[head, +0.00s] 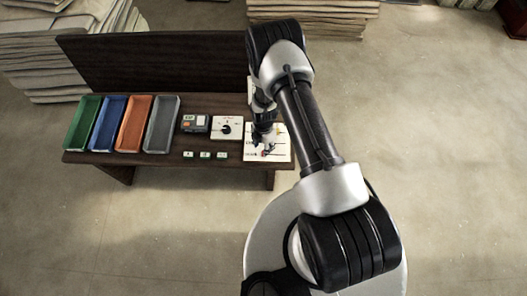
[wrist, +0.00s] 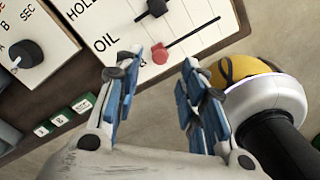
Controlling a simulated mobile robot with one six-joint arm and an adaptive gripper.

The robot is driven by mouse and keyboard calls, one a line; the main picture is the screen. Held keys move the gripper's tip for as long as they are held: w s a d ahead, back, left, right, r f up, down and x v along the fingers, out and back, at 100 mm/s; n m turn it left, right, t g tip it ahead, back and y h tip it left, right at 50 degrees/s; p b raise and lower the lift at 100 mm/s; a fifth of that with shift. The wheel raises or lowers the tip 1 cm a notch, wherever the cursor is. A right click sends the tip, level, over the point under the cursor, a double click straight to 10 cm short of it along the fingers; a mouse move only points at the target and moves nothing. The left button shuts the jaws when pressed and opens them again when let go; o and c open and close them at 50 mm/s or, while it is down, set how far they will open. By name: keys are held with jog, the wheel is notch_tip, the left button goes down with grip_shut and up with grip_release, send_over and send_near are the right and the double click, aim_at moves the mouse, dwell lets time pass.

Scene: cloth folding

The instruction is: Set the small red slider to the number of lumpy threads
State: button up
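The small red slider (wrist: 160,54) sits on the line beside the word OIL on the white slider panel (wrist: 200,47). The panel also shows in the head view (head: 283,137), partly behind my arm. A black slider knob (wrist: 157,8) is on the line above, beside a word starting HOL. My gripper (wrist: 160,67) is open, its blue-padded fingers apart, with the red slider just beyond and between the tips. I cannot tell whether a finger touches it. In the head view my gripper (head: 265,140) is over the panel. I cannot make out any threads.
A dial panel (head: 227,127) and a grey button box (head: 195,123) stand left of the slider panel. Small green lettered blocks (head: 205,155) lie in front. Green (head: 83,124), blue (head: 108,124), orange (head: 133,124) and grey (head: 161,124) trays fill the bench's left side.

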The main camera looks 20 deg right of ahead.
jog(key=shift+f+b, duration=0.65)
jog(key=shift+f, duration=1.7)
grip_shut()
